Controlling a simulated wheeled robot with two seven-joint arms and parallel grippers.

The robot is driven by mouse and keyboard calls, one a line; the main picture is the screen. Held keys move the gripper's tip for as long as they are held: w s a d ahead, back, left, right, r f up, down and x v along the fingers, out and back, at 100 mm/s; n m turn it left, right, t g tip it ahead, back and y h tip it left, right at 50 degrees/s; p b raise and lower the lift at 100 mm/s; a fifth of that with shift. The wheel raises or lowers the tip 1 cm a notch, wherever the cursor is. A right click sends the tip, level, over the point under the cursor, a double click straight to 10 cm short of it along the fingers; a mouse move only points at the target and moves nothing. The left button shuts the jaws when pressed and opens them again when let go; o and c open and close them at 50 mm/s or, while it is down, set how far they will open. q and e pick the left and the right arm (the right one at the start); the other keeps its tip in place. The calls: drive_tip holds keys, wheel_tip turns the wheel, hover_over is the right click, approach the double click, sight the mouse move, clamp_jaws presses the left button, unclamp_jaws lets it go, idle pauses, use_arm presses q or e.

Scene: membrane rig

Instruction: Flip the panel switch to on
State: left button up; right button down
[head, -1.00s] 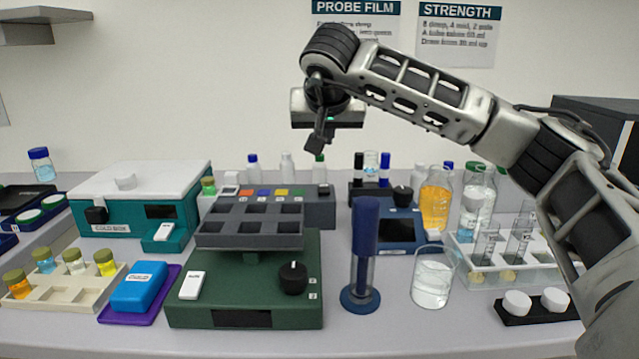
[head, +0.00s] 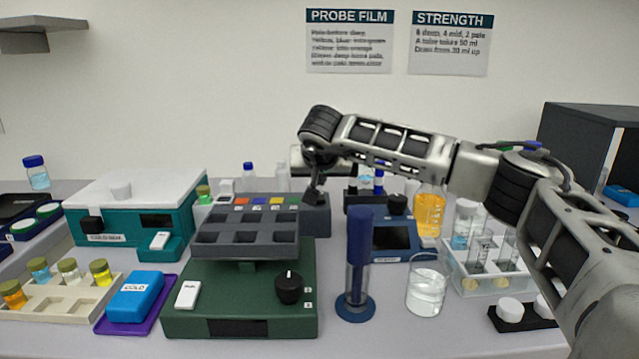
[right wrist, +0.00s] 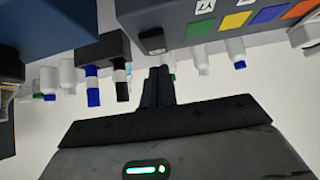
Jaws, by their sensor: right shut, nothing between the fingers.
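A dark grey panel box (head: 318,222) with a row of coloured squares stands behind the grey compartment tray. In the right wrist view, its face (right wrist: 215,45) shows coloured squares and a small black block (right wrist: 152,42) at its end, which looks like the switch; I cannot tell its on or off position. My right gripper (head: 313,200) points down at the right end of this box, hiding the block in the head view. In the right wrist view, my right gripper's fingers (right wrist: 158,78) are together and empty, close to the block; contact is unclear. My left gripper is out of view.
A green device (head: 240,310) with a black knob and the raised compartment tray (head: 245,250) stands in front. Small bottles and a marker rack are close behind the gripper.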

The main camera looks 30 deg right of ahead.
drive_tip(key=shift+f, duration=0.7)
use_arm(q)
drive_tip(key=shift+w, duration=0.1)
use_arm(e)
drive_tip(key=shift+r+p, duration=0.15)
drive_tip(key=shift+p, duration=0.65)
drive_tip(key=shift+f+b, duration=0.3)
drive_tip(key=shift+b, duration=0.1)
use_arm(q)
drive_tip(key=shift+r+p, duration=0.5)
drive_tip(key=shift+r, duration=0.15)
use_arm(e)
drive_tip(key=shift+w+d+r, duration=0.15)
drive_tip(key=shift+w+d, duration=0.3)
drive_tip(key=shift+w, duration=0.3)
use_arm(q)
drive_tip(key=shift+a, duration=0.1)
